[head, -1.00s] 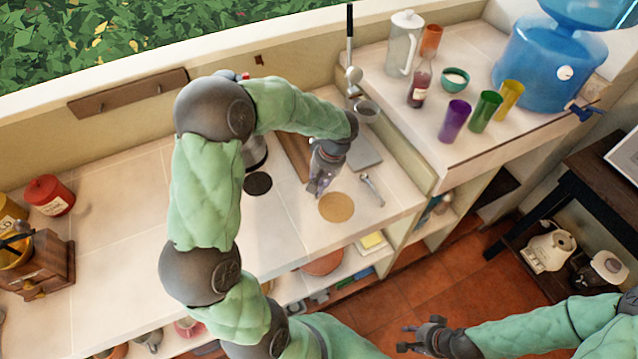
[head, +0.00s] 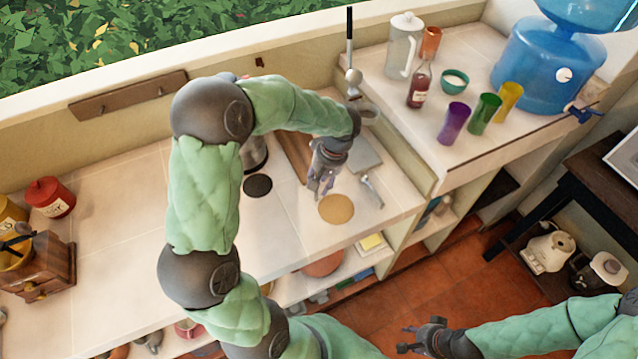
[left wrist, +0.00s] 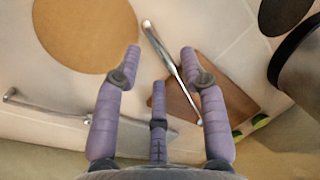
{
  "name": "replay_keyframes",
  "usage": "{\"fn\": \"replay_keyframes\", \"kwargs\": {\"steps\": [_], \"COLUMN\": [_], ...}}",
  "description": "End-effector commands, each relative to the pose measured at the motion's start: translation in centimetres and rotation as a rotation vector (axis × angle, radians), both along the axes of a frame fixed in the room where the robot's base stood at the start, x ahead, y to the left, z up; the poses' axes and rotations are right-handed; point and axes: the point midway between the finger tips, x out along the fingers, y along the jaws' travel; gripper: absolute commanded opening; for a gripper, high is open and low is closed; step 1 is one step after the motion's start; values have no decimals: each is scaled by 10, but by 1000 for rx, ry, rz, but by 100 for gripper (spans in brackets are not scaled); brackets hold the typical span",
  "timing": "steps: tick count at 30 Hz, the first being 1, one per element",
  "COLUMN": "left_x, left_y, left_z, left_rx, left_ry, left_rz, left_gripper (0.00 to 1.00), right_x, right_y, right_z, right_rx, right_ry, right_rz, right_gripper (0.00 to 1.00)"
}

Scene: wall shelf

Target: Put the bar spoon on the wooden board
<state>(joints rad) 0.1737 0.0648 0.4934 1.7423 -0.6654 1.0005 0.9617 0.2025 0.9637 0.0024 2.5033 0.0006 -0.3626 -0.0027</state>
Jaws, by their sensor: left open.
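A slim metal utensil, seemingly the bar spoon (left wrist: 166,52), lies slantwise between the spread fingers of my left gripper (left wrist: 160,52) in the left wrist view. Its lower end overlaps the wooden board (left wrist: 222,92); I cannot tell whether it touches it. The brown board also shows in the head view (head: 294,150), partly behind my left arm. My left gripper (head: 320,190) is open, pointing down near the round cork mat. In the head view the spoon is hidden by the gripper. My right gripper (head: 408,338) is open and empty, away from the counter.
A round cork mat (head: 336,209) lies at the counter's front. Another metal tool (head: 372,191) lies to its right.

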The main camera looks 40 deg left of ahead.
Motion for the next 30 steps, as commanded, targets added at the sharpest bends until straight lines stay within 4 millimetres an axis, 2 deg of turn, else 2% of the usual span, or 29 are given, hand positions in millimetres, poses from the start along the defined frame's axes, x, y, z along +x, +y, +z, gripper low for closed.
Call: {"fn": "replay_keyframes", "kwargs": {"steps": [1,3,9,15,21,30], "left_x": [2,5,9,12,13,13], "left_y": [-2,-5,-12,-17,-18,-18], "left_z": [14,29,67,92,100,100], "left_rx": [0,1,0,0,0,1], "left_ry": [-5,-6,-4,-2,-2,-1], "left_rz": [0,0,-1,-1,1,0], "left_gripper": [42,42,42,42,42,42], "right_x": [0,0,0,0,0,0], "right_y": [0,0,0,0,0,0], "right_z": [5,9,18,23,24,24], "right_rx": [0,0,0,0,0,0], "right_ry": [0,0,0,0,0,0], "right_rz": [0,0,0,0,0,0], "right_gripper": [37,37,37,37,37,37]}}
